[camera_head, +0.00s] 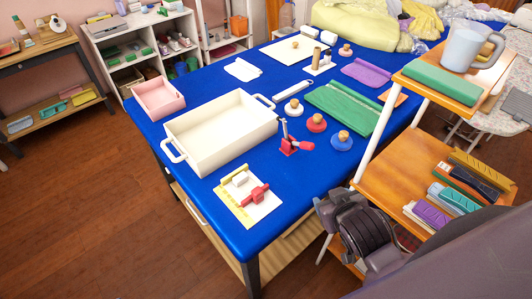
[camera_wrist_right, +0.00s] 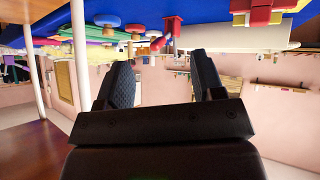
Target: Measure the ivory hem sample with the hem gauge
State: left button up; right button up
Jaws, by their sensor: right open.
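A cream card (camera_head: 238,213) lies flat on the front end of the blue table. On it are a yellow strip with a white block (camera_head: 240,179) and a red slider-like piece (camera_head: 256,194), which look like the hem gauge. A folded white cloth (camera_head: 243,69) lies farther back; I cannot tell whether it or the cream card is the ivory hem sample. My right gripper (camera_head: 335,215) is dark, open and empty, beside the table's right edge and apart from the card. Its two spread fingers show in the right wrist view (camera_wrist_right: 163,80). My left gripper is out of view.
A large cream tray (camera_head: 190,148) and a pink tray (camera_head: 159,113) stand on the blue table (camera_head: 260,238). A red stand (camera_head: 289,145), several knobbed discs and a green cloth (camera_head: 345,108) lie nearby. A wooden shelf rack (camera_head: 382,180) stands close to my right gripper.

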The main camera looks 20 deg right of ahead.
jog(key=w+a+r+n+t+y, duration=0.1)
jog(key=w+a+r+t, duration=0.2)
jog(key=w+r, duration=0.15)
jog(key=w+a+r+n+t+y+p, duration=0.1)
jog(key=w+a+r+t, duration=0.1)
jog(key=w+r+t, duration=0.3)
jog(key=w+a+r+n+t+y, duration=0.1)
jog(key=w+a+r+t, duration=0.15)
jog(key=r, duration=0.45)
jog(key=a+r+n+g+y, duration=0.2)
jog(key=a+n+g+y, duration=0.5)
jog(key=a+n+y, duration=0.8)
jog(key=n+g+h, duration=0.4)
jog(key=g+h, duration=1)
send_over(257, 190)
jog(key=f, duration=1.7)
jog(key=shift+w+d, duration=0.2)
jog(key=shift+d, duration=0.15)
jog(key=shift+d+f, duration=0.1)
jog(key=shift+d, duration=0.1)
jog(key=shift+f, duration=0.2)
jog(key=f, duration=0.6)
jog(key=a+f, duration=0.1)
jog(key=f, duration=0.3)
jog(key=shift+s+a+f, duration=0.1)
jog(key=shift+s, duration=0.1)
